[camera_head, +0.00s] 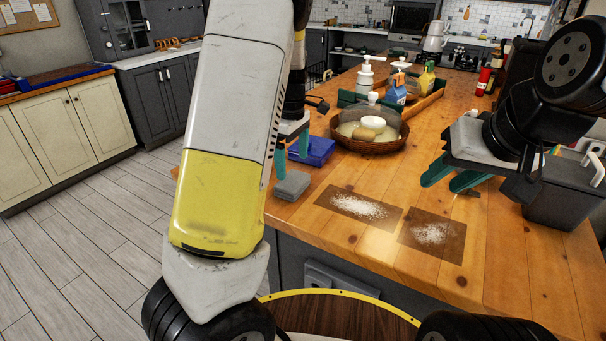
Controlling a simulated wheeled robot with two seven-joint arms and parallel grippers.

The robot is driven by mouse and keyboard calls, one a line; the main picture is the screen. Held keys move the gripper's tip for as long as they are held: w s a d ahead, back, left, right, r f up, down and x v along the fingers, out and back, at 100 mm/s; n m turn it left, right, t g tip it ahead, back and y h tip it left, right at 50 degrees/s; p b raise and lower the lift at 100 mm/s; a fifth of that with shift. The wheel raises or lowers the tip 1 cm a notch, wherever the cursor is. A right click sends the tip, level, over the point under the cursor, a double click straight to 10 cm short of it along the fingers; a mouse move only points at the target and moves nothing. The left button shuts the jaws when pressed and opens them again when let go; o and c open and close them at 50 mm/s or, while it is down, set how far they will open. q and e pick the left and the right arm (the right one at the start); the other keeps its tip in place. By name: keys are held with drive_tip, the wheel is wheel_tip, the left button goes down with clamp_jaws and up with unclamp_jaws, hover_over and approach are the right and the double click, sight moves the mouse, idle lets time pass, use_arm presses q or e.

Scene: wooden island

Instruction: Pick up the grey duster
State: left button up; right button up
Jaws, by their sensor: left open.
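The grey duster (291,185), a small grey block, lies on the wooden island top (330,228) near its left front edge. My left gripper (291,152) is just behind and above the duster in the picture, with its teal fingers apart and nothing between them. My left arm hides part of this gripper's surroundings. I cannot tell how high its fingertips are above the top. My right gripper (450,180) is over the right part of the island, with its teal fingers apart and empty.
A blue box (312,152) lies close by the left gripper. A wicker basket (366,143) with a clear cover stands behind. Two dark patches with white powder (365,207) (432,234) lie right of the duster. A dark grey bin (565,196) is at the right.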

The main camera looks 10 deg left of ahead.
sight(293, 180)
use_arm(q)
wheel_tip(293, 180, down, 7)
drive_tip(key=shift+a+f, duration=0.1)
drive_tip(key=shift+f, duration=0.05)
drive_tip(key=c, duration=1)
wheel_tip(293, 180, up, 4)
drive_tip(key=shift+f, duration=0.1)
drive_tip(key=s+d, duration=0.2)
drive_tip(key=d, duration=0.2)
drive_tip(key=s+d+r, duration=0.1)
drive_tip(key=s+d, duration=0.2)
drive_tip(key=d, duration=0.2)
drive_tip(key=s+d, duration=0.3)
drive_tip(key=d, duration=0.2)
drive_tip(key=shift+r, duration=0.15)
